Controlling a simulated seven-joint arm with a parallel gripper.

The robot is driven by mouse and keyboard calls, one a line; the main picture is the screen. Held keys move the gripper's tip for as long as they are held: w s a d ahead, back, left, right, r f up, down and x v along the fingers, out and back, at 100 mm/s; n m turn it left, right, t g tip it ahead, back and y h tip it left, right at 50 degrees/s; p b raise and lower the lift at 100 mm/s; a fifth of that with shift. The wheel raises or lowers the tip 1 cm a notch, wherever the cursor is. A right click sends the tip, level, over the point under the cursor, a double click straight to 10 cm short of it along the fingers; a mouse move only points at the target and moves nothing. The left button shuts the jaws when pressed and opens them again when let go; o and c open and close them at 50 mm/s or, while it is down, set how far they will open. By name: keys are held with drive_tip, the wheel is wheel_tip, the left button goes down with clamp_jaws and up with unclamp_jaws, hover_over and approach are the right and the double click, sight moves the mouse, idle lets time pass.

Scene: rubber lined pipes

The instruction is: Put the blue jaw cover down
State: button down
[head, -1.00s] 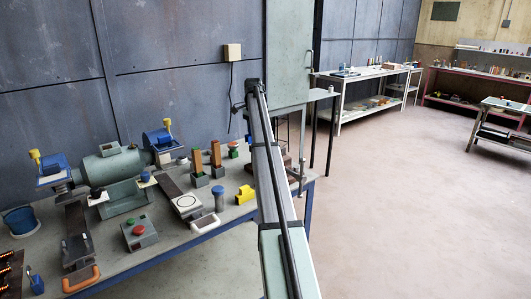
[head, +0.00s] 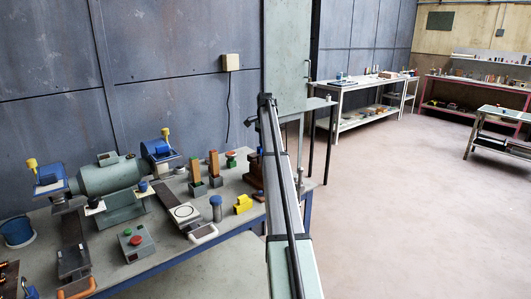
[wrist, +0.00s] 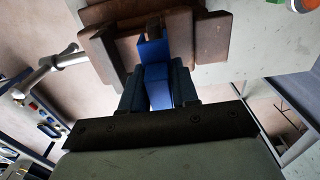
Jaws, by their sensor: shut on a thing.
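The blue jaw cover (wrist: 157,88) is between the two dark fingers of my gripper (wrist: 158,88) in the wrist view. My gripper is shut on it. The cover's far end, an angled blue piece, reaches in front of a brown vise-like block (wrist: 205,45) with a gap in its middle. I cannot tell whether the cover touches the block. In the head view, my arm hides the gripper and the cover. Part of the brown block (head: 256,170) shows at the bench's right end, beside my arm.
In the head view, the bench (head: 160,265) carries a green grinder (head: 112,178), a box with buttons (head: 136,243), a yellow piece (head: 243,204) and a blue-topped cylinder (head: 216,207). Open floor (head: 410,200) lies right of my arm. A red-and-green round piece (wrist: 305,4) is at the wrist view's top right.

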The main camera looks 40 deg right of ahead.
drive_tip(key=shift+f, duration=1.6)
drive_tip(key=shift+f, duration=0.15)
drive_tip(key=c, duration=0.8)
unclamp_jaws()
drive_tip(key=shift+c, duration=0.2)
wheel_tip(320, 180, up, 12)
drive_tip(key=shift+r, duration=0.15)
